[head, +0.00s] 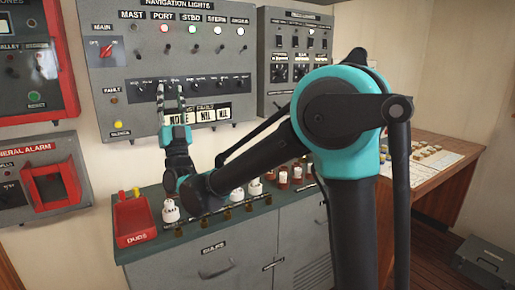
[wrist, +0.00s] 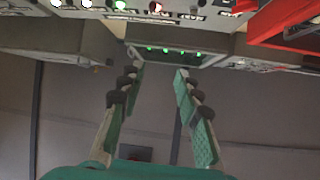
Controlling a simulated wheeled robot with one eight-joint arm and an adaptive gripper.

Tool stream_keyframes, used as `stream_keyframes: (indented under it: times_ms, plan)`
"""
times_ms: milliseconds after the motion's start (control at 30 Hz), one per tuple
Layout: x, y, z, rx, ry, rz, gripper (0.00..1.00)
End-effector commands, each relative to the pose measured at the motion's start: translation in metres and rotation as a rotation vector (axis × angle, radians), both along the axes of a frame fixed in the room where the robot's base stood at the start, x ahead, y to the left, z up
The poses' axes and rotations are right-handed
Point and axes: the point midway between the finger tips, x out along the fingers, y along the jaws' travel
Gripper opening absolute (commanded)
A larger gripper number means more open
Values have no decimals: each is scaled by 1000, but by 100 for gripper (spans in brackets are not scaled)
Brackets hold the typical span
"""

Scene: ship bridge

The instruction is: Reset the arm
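My arm stands in the right half of the head view, with its teal elbow raised and the forearm reaching left over the counter. My gripper (head: 171,92) points upward in front of the lower part of the navigation lights panel (head: 118,62). In the wrist view my gripper (wrist: 157,66) has its two fingers clearly apart with nothing between them. Whether the fingertips touch the panel cannot be told.
The counter (head: 190,238) below carries a red bin (head: 135,222) marked DUDS and several white and red bulb-like pieces. A second control panel (head: 293,50) hangs to the right. Red alarm boxes (head: 45,185) are on the left wall. A wooden desk (head: 435,170) stands at the right.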

Motion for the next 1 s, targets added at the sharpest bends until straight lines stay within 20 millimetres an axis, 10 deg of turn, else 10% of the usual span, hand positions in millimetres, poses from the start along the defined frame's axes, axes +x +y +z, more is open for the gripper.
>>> stream_keyframes:
  times_ms: [533, 767, 1000]
  plan:
    - [73, -58, -72, -340, 308, -16, 34]
    - [100, -146, -179, -583, 676, -54, 34]
    - [71, -253, -302, -740, 1110, -99, 34]
